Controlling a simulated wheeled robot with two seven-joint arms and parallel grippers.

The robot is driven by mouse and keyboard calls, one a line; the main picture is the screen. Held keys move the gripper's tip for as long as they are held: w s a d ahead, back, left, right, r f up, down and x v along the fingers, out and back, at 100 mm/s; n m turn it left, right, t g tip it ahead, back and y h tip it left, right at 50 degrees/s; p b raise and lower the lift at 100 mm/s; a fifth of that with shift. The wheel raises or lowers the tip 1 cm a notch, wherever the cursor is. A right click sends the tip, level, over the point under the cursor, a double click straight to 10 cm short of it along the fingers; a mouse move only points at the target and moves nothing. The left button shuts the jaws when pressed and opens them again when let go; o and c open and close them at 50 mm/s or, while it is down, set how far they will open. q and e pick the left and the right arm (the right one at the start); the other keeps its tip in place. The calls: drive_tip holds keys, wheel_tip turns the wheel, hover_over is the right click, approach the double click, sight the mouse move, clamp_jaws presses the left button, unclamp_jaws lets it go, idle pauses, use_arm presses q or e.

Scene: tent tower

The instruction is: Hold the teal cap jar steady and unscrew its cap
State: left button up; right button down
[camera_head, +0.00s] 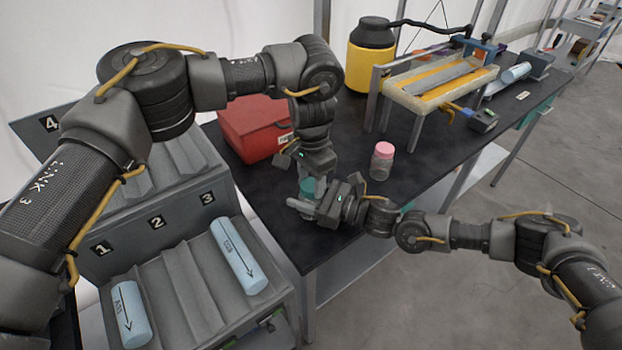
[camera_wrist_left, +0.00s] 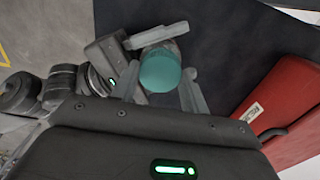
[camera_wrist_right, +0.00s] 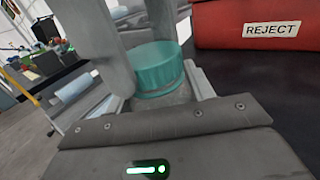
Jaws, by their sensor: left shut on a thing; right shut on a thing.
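The teal cap jar stands at the table's near edge, its teal cap (camera_head: 307,186) partly hidden by my grippers. The cap shows from above in the left wrist view (camera_wrist_left: 160,72) and from the side in the right wrist view (camera_wrist_right: 156,68). My left gripper (camera_head: 305,178) comes down from above, its fingers (camera_wrist_left: 160,88) on either side of the cap, shut on it. My right gripper (camera_head: 314,206) reaches in from the right, lower down, and is shut on the jar's clear body (camera_wrist_right: 165,98). The jar looks upright. Whether the cap has turned cannot be told.
A red REJECT box (camera_head: 258,128) stands close behind the jar. A pink-capped jar (camera_head: 382,160) stands to the right. A yellow container (camera_head: 371,58) and a framed tray (camera_head: 440,80) are farther back. A numbered rack with blue cylinders (camera_head: 238,255) is at left.

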use_arm(q)
drive_tip(key=shift+r, duration=0.1)
use_arm(e)
drive_tip(key=shift+f, duration=0.15)
use_arm(q)
drive_tip(key=shift+r, duration=1)
drive_tip(key=shift+r, duration=2)
use_arm(e)
drive_tip(key=shift+c, duration=2.4)
unclamp_jaws()
use_arm(q)
wheel_tip(320, 180, down, 4)
drive_tip(key=b, duration=0.3)
drive_tip(key=shift+r+b, duration=0.15)
drive_tip(key=shift+b, duration=0.15)
use_arm(e)
hover_over(349, 224)
drive_tip(key=a, duration=0.1)
drive_tip(key=shift+w+a, duration=0.1)
drive_tip(key=shift+w, duration=0.15)
drive_tip(key=shift+s+d, duration=0.3)
drive_tip(key=shift+d, duration=0.35)
